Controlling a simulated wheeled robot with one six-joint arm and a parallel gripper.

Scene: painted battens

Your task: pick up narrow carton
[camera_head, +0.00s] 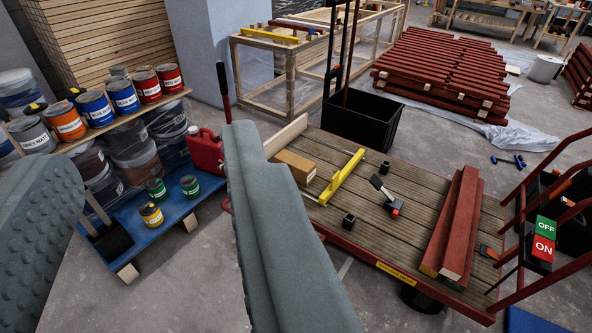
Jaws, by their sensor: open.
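A narrow brown carton (296,166) with a pale label lies on the slatted wooden deck of a cart (370,240), near its far left corner. My gripper (140,150) is open, with one grey padded finger at the left edge and the other in the middle of the view. Nothing is held between the fingers.
Paint cans (95,107) crowd a shelf at left above a blue platform (180,212). A red railing and ON/OFF box (543,240) stand at right.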

